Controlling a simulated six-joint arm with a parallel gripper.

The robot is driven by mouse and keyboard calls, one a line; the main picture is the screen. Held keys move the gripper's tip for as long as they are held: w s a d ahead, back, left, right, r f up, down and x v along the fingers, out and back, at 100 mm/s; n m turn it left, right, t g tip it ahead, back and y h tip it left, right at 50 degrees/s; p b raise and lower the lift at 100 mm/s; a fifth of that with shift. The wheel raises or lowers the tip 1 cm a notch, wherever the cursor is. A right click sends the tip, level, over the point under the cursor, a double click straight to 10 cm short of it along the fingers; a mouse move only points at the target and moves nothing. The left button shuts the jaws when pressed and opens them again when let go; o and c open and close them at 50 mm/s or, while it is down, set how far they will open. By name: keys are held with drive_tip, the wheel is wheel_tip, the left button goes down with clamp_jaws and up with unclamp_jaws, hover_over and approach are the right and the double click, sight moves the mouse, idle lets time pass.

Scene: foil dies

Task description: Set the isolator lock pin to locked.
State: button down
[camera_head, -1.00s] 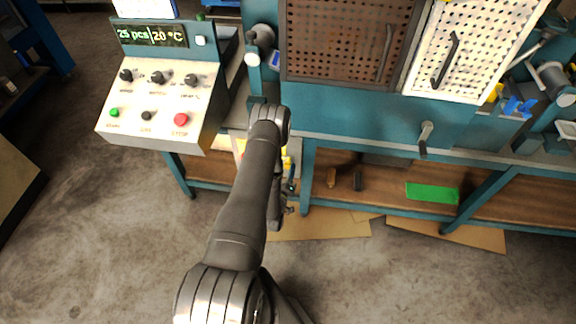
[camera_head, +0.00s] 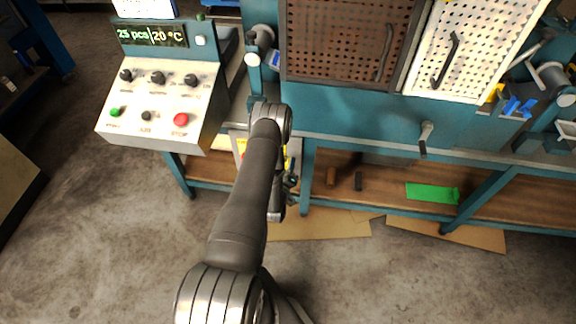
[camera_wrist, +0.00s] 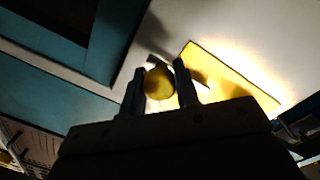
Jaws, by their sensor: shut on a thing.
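The isolator lock pin shows in the wrist view as a round yellow knob (camera_wrist: 159,82) in front of a pale panel, beside a yellow plate (camera_wrist: 222,72). My gripper (camera_wrist: 160,80) is shut on the knob, with one dark finger on each side of it. The pin's shaft and its seat are hidden behind the knob and fingers. I cannot read the pin's position or any marking. In the head view, my arm covers most of the pale panel (camera_head: 236,139) under the bench edge, and the knob cannot be made out.
A control console (camera_head: 160,100) with knobs and a red button stands left of my arm. A perforated brown door (camera_head: 345,45) and a white one (camera_head: 470,50) are at the back. A lever handle (camera_head: 425,138) sticks out on the right. A lower shelf holds a green piece (camera_head: 432,193).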

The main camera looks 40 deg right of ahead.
drive_tip(key=shift+w+a, duration=1.75)
drive_tip(key=shift+a, duration=0.05)
drive_tip(key=c, duration=1.1)
unclamp_jaws()
drive_tip(key=v, duration=1.7)
drive_tip(key=shift+s, duration=0.2)
drive_tip(key=shift+w, duration=0.1)
drive_tip(key=x, duration=1.7)
